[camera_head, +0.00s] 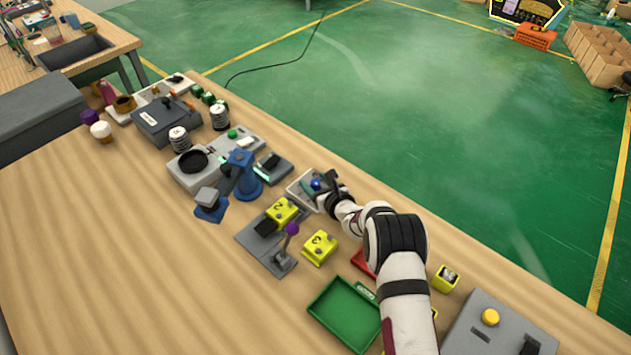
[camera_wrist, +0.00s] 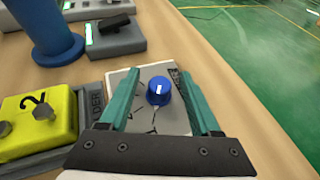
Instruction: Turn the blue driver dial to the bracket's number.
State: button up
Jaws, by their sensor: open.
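The blue driver dial (camera_wrist: 159,91) sits on a light panel with dark markings (camera_wrist: 172,122). A white line shows on the dial's top, running roughly away from my gripper. The panel's numbers are too small to read. My gripper (camera_wrist: 160,93) is open, its teal fingers on either side of the dial and apart from it. The dial also shows in the head view (camera_head: 316,184), partly beside my gripper (camera_head: 322,187). A yellow bracket marked 2 (camera_wrist: 40,115) sits in a grey fixture to the left. It shows in the head view too (camera_head: 282,211).
Another yellow block marked 3 (camera_head: 319,248) and a green tray (camera_head: 345,314) lie nearer the front. A blue post (camera_wrist: 45,30) and a grey switch box (camera_wrist: 115,36) stand beyond the dial panel. The table edge is close on the right.

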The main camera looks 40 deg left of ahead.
grip_shut()
jog(key=shift+a+r+m+t+h, duration=0.1)
jog(key=shift+m+t+h, duration=0.2)
jog(key=shift+m+t, duration=0.35)
jog(key=shift+m+t+h, duration=0.5)
jog(key=shift+m+t, duration=0.35)
jog(key=shift+t, duration=0.1)
grip_release()
jog(key=v, duration=1.6)
jog(key=shift+w, duration=0.1)
